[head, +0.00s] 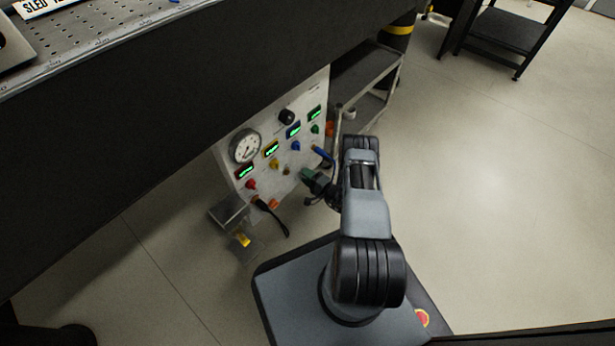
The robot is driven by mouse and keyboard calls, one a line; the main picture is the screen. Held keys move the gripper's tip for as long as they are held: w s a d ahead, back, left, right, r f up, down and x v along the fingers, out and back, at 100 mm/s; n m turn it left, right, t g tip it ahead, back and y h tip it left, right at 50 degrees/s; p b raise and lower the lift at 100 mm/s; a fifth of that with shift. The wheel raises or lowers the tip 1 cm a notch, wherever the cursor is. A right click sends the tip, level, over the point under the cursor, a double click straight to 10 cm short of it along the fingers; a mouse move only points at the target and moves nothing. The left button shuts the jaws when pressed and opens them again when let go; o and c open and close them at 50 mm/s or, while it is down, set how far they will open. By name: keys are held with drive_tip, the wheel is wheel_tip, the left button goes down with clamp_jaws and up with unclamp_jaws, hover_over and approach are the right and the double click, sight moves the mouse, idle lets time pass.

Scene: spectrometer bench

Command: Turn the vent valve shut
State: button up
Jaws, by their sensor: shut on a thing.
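A pale upright panel (234,175) stands below the dark bench and carries a gauge, displays and small coloured knobs. My gripper (313,182) is at the lower right part of this panel, small and dark in the head view. It is shut on a dark green part there, which appears to be the vent valve (306,175). The jaws and wrist hide most of the valve. Its label cannot be read, and its turn angle cannot be told.
A round gauge (245,146) and a black knob (287,117) sit higher on the panel. A blue handle or plug (322,155) is close to my gripper's upper right. A black cable (273,217) hangs at the lower left. A grey cart (372,85) stands behind; open floor lies right.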

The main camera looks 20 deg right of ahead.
drive_tip(key=shift+d, duration=0.1)
drive_tip(key=o, duration=0.9)
drive_tip(key=shift+s, duration=0.1)
